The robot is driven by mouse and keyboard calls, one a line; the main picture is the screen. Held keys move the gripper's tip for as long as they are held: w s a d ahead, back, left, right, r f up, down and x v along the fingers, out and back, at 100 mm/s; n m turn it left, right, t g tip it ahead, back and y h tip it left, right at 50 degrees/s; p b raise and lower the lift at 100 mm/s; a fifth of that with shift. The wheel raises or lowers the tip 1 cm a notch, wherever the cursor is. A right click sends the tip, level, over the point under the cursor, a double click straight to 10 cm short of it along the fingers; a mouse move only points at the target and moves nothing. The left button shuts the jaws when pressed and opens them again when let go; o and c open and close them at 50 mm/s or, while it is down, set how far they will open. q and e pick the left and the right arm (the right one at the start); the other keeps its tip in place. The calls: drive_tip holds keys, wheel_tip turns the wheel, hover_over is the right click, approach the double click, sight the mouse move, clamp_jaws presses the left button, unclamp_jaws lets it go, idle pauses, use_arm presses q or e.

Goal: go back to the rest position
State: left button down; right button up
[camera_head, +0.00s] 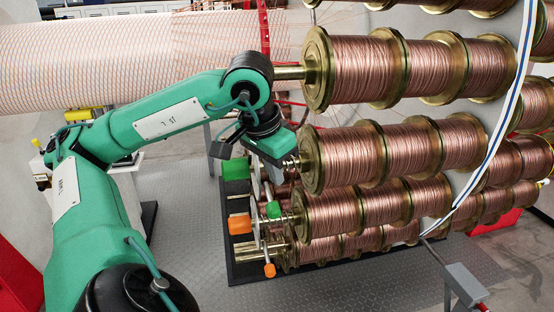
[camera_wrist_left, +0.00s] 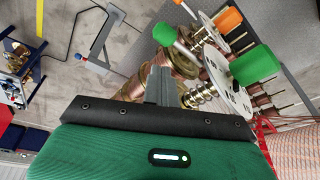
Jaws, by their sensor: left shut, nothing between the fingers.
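My left arm reaches in from the left in the head view. Its gripper (camera_head: 291,162) points down and right, close to the brass end of a copper wire spool (camera_head: 345,155) in the second row. The head view does not show clearly whether they touch. In the left wrist view the gripper's grey fingers (camera_wrist_left: 160,86) are shut and empty, in front of brass spool parts (camera_wrist_left: 177,60). My right gripper is in neither view.
Rows of copper spools (camera_head: 365,68) fill the right side. A green block (camera_head: 235,168) and an orange block (camera_head: 240,224) sit by the spool ends below my gripper. A large wire-wrapped cylinder (camera_head: 120,55) lies behind my arm. Grey floor (camera_head: 185,215) shows beside the rack.

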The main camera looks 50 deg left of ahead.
use_arm(q)
drive_tip(key=shift+p+v, duration=0.45)
drive_tip(key=shift+v, duration=0.55)
drive_tip(key=shift+w, duration=0.1)
